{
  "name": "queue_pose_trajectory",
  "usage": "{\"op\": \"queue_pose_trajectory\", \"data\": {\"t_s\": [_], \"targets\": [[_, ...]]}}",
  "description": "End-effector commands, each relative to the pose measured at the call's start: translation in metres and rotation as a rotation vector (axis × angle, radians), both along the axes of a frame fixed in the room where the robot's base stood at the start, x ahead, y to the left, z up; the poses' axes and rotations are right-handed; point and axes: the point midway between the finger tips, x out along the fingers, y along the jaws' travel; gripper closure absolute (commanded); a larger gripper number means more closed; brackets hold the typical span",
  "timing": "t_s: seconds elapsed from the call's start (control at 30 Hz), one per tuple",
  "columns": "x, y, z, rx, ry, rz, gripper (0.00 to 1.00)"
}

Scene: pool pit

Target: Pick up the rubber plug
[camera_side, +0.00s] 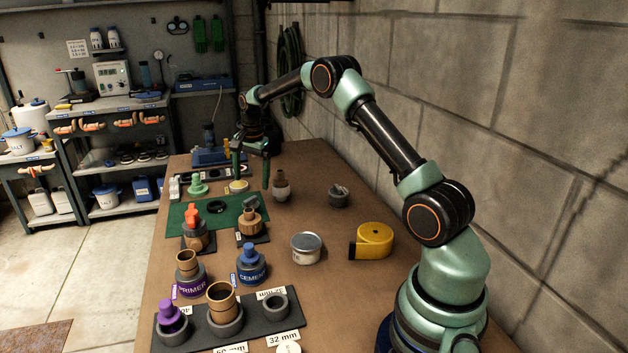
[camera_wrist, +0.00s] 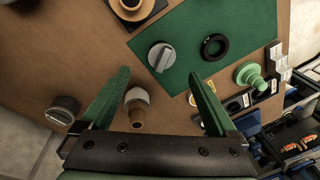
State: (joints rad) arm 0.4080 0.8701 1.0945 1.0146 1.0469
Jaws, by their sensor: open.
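No part is labelled as the rubber plug, and I cannot tell for sure which one it is. A light green stepped plug (camera_side: 198,184) stands upright beyond the green mat; in the wrist view it (camera_wrist: 249,75) is at the right, outside my fingers. A dark squat cylinder with a grey top (camera_side: 339,195) stands alone on the right; the wrist view shows it (camera_wrist: 62,110) left of my fingers. My gripper (camera_side: 251,172) is open and empty above the bench, fingers pointing down. In the wrist view, a grey-and-brown fitting (camera_wrist: 137,105) shows between the fingers (camera_wrist: 158,76).
The green mat (camera_side: 182,216) carries a black ring (camera_side: 217,206) and a grey knob (camera_wrist: 160,57). Fittings and primer (camera_side: 191,279) and cement (camera_side: 250,267) pots crowd the near left. A block wall borders the bench.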

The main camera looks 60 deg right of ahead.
Motion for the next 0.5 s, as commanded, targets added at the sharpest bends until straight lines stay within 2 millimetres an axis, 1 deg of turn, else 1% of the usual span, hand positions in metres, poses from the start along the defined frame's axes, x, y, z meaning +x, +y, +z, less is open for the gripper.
{"op": "queue_pose_trajectory", "data": {"t_s": [0.03, 0.2, 0.3, 0.43, 0.5], "targets": [[0.001, 0.000, -0.011, 0.001, 0.003, 0.001, 0.06], [0.005, -0.002, -0.036, 0.001, 0.001, 0.002, 0.06], [0.007, -0.002, -0.044, 0.000, 0.001, 0.003, 0.06], [0.008, -0.003, -0.050, 0.000, -0.001, 0.003, 0.06], [0.010, -0.004, -0.058, 0.000, 0.001, 0.003, 0.06]]}}
